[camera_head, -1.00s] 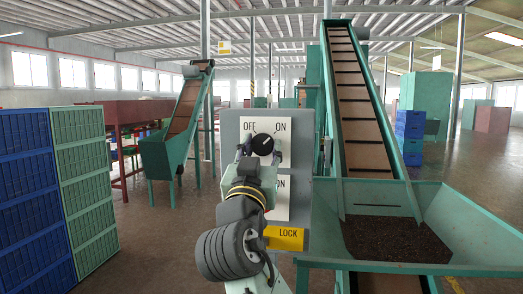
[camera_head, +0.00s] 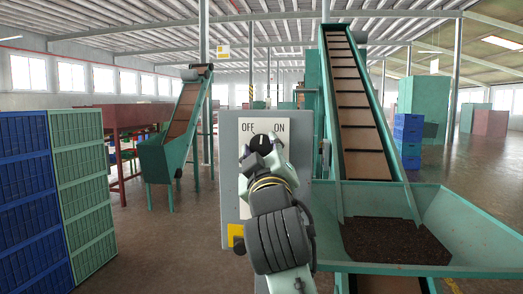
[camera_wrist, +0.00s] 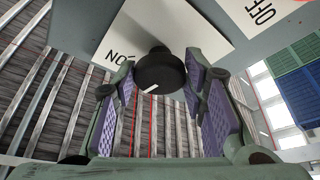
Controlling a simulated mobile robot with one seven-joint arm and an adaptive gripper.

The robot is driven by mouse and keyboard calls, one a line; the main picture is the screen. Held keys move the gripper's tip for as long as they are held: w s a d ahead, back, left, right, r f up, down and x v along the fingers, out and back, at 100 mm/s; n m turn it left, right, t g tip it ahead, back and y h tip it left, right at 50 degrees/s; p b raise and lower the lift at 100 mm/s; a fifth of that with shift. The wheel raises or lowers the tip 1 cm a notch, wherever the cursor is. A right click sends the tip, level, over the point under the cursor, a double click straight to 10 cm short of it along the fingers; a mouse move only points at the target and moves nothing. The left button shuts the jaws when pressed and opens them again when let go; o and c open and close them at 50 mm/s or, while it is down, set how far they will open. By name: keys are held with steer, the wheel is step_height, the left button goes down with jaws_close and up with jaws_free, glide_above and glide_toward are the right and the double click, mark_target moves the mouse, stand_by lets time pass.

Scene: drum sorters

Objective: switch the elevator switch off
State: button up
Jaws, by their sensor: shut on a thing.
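The elevator switch is a round black knob (camera_head: 262,140) on a white plate (camera_head: 243,138) marked OFF on the left and ON on the right. Its white mark points about straight up, between the two words. My gripper (camera_head: 262,153) is at the knob from below, with its fingers on either side. My wrist hides the lower part of the panel.
The plate is on a grey control box (camera_head: 230,185). A yellow part (camera_head: 235,234) shows low on it. Right of the box are a green conveyor (camera_head: 354,110) and a hopper (camera_head: 470,228) with dark material. Blue crates (camera_head: 30,200) stand at left. Floor between is open.

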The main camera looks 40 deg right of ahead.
steer(key=n+y, duration=0.1)
steer(key=n, duration=0.2)
steer(key=n+y+p, duration=0.1)
steer(key=n, duration=0.2)
steer(key=shift+s+d+r+n+y, duration=0.1)
steer(key=shift+s+r+n+y, duration=0.1)
steer(key=shift+n+y, duration=0.15)
steer(key=shift+r+n+g+y+p, duration=0.1)
steer(key=shift+n+g+y+p, duration=0.5)
steer(key=shift+n, duration=1.65)
steer(key=shift+g+y, duration=0.25)
steer(key=shift+g, duration=0.05)
steer(key=o, duration=1.2)
steer(key=shift+c, duration=0.2)
steer(key=v, duration=1.2)
steer(key=shift+w, duration=0.15)
